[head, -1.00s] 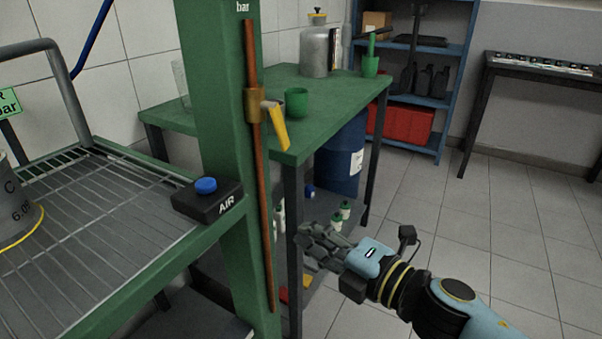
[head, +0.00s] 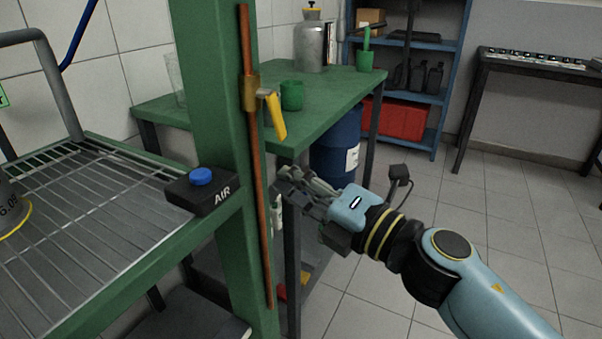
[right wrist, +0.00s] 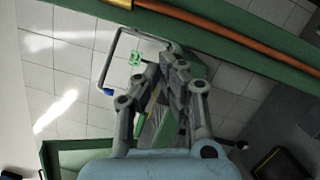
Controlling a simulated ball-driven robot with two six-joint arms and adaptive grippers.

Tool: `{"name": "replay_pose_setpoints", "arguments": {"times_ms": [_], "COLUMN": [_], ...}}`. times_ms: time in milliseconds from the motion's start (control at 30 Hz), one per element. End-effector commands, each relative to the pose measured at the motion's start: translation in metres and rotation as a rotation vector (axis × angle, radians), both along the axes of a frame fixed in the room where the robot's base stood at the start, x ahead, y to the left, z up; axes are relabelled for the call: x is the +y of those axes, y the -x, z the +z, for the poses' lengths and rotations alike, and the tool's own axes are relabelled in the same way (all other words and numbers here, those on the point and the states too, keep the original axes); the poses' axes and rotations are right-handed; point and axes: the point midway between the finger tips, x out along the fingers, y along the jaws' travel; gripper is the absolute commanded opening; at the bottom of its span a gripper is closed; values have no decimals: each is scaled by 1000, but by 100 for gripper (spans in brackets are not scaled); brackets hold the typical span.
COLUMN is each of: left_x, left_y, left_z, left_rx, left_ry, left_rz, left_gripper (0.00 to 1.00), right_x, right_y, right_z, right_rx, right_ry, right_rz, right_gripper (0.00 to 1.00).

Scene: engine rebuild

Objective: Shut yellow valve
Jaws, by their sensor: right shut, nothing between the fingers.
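The yellow valve handle (head: 275,117) sticks out from a brass valve body (head: 249,93) on a vertical copper pipe (head: 255,190) and slants down to the right. My right gripper (head: 286,180) is shut and empty, below the handle and to the right of the pipe, apart from the handle in the picture. In the right wrist view its fingers (right wrist: 172,62) point toward the green post, with the copper pipe (right wrist: 250,35) crossing the top. The handle cannot be made out clearly there. My left gripper is not in view.
The pipe runs along a green post (head: 212,120). A black AIR box with a blue button (head: 201,176) sits left of it by a wire rack (head: 90,215). A green bench (head: 335,95) with a green cup (head: 292,95) stands behind. Floor at right is clear.

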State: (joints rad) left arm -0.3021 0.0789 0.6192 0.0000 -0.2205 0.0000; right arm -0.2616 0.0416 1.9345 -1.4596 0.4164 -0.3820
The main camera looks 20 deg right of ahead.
Motion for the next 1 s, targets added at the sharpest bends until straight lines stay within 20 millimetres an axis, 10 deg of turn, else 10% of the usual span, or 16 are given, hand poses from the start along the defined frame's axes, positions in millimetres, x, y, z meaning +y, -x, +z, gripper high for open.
{"name": "replay_pose_setpoints", "arguments": {"times_ms": [400, 1000], "left_x": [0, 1], "left_y": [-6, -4], "left_z": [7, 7], "left_rx": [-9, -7], "left_ry": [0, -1], "left_rz": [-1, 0], "left_gripper": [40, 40], "right_x": [15, -2], "right_y": [-72, -84], "right_z": [12, 19], "right_rx": [-1, 0], "right_ry": [4, -1], "right_rz": [1, 0], "right_gripper": [0, 0]}}
